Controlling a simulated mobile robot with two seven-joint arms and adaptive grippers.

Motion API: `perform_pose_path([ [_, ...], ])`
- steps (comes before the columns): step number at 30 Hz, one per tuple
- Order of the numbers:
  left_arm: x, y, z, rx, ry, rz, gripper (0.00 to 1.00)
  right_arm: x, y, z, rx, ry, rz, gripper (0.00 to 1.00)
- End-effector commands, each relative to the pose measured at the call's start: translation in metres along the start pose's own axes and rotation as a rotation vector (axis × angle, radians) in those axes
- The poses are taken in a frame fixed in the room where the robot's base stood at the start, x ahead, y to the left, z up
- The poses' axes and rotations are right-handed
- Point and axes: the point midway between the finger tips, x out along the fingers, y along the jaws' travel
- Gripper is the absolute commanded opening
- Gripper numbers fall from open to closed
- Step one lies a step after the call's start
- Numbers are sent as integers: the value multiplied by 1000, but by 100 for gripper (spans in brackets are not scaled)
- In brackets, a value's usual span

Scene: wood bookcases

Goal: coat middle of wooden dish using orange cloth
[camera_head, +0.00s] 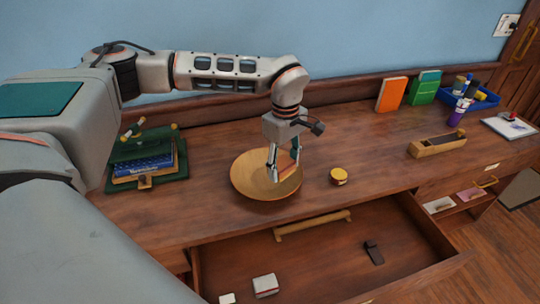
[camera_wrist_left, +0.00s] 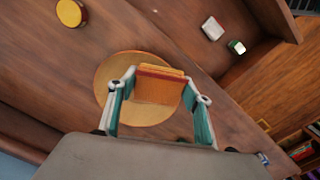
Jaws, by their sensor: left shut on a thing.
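The wooden dish (camera_head: 248,183) is round and shallow and sits on the desk top. It also shows in the left wrist view (camera_wrist_left: 112,75). My left gripper (camera_head: 284,176) points down over the dish. It is shut on the orange cloth (camera_wrist_left: 160,84), a folded piece with a dark red edge, held between the fingers above or against the middle of the dish. I cannot tell whether the cloth touches the dish. A small round tin with a yellow lid (camera_head: 338,175) stands right of the dish and also shows in the left wrist view (camera_wrist_left: 71,13). My right gripper is not in view.
An open drawer (camera_head: 320,262) below the desk's front edge holds a few small items. A green book press (camera_head: 148,155) with books stands left of the dish. A wooden box (camera_head: 437,146), orange and green books (camera_head: 391,95) and a blue tray (camera_head: 482,98) stand to the right.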

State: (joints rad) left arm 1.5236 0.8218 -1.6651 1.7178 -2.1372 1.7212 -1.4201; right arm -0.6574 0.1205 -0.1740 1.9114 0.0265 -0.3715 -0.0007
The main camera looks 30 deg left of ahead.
Motion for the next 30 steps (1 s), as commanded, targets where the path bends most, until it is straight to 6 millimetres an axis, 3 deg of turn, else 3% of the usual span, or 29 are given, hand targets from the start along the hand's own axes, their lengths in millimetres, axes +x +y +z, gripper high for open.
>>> perform_pose_path([
  [9, 28, 28, -48, -843, 6, 0, 32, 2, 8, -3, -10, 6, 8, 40],
  [16, 45, 40, -80, -1370, 14, 7, 32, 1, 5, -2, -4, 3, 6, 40],
  [22, 53, 44, -95, -1611, 17, 14, 32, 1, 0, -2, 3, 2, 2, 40],
  [30, 60, 44, -98, -1661, 19, 14, 32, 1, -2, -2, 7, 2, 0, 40],
])
